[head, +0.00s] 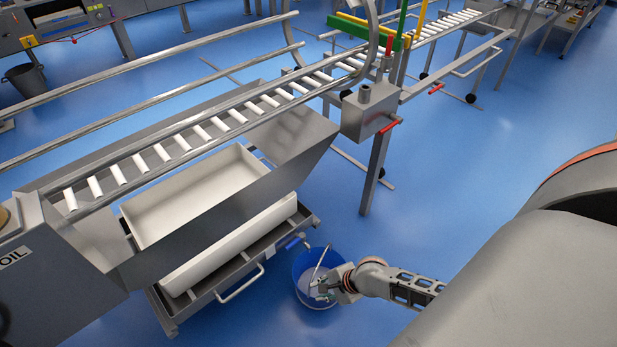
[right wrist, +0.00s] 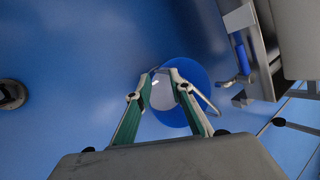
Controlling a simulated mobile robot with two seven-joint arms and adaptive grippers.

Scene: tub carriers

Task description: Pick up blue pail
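The blue pail (head: 302,268) stands upright on the blue floor, beside the low cart's right end. Its thin pale handle is raised across the mouth. My right gripper (head: 324,289) is at the pail's near right side and covers part of it. In the right wrist view my right gripper (right wrist: 162,76) has its two green-padded fingers apart, with the tips over the blue pail (right wrist: 196,76). The pale handle shows beside the right finger; whether it lies between the fingers I cannot tell. My left gripper is not in view.
A grey wheeled cart (head: 240,290) with a white tub (head: 185,195) stands just left of the pail, its blue-handled valve (head: 297,241) close to the rim. A roller conveyor (head: 215,130) runs above. The floor to the right is clear. A dark bucket (head: 25,79) stands far left.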

